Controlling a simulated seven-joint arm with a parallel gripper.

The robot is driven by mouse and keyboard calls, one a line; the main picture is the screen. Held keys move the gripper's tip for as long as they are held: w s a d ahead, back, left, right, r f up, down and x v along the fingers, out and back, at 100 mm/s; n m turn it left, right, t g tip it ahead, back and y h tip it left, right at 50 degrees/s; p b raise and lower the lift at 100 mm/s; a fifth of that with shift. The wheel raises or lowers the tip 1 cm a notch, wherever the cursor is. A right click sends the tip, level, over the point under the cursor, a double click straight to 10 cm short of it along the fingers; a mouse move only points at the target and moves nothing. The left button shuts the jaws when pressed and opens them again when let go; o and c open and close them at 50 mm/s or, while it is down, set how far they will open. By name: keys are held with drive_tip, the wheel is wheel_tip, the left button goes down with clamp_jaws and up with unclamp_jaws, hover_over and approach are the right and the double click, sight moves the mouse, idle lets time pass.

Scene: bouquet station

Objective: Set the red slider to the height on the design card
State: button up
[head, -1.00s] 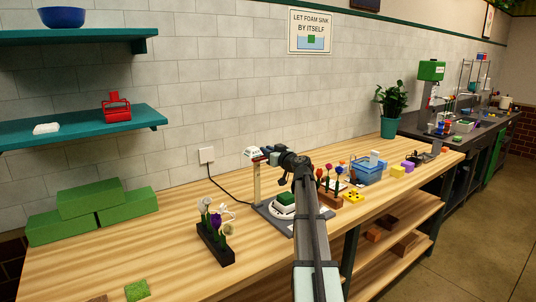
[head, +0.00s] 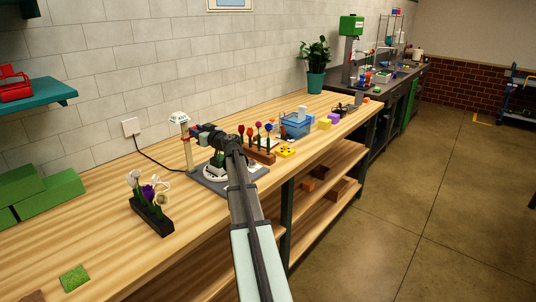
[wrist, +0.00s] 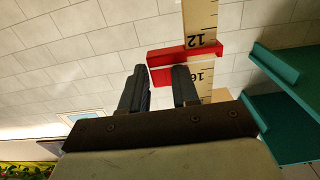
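The red slider (wrist: 183,52) sits on a pale ruler post (wrist: 200,14) in the wrist view, between the printed 12 and 16. In the head view the post (head: 188,153) stands upright with a white top, and a bit of the red slider (head: 193,131) shows at its upper part. My gripper (wrist: 160,80) has its fingers apart, close to the slider. The right finger overlaps the slider's lower red bar, whose end shows in the gap; I cannot tell whether they touch. In the head view my gripper (head: 199,134) is beside the post. I cannot make out the design card.
A dark flower holder (head: 153,217) stands left of the post on the wooden bench (head: 110,245). A wooden flower rack (head: 262,157), yellow block (head: 286,151) and blue basket (head: 296,127) lie to the right. Teal shelves (wrist: 285,125) show at right in the wrist view.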

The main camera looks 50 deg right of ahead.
drive_tip(key=s+f+g+y, duration=0.15)
drive_tip(key=s+f, duration=0.35)
drive_tip(key=s, duration=0.9)
drive_tip(key=s+d+f+m+g+h, duration=0.1)
drive_tip(key=s+d+f+g+h, duration=0.1)
drive_tip(key=s+d, duration=0.9)
drive_tip(key=d+f+h, duration=0.1)
drive_tip(key=d+h, duration=0.1)
drive_tip(key=d, duration=0.2)
drive_tip(key=shift+m+g, duration=0.35)
drive_tip(key=shift+m, duration=0.05)
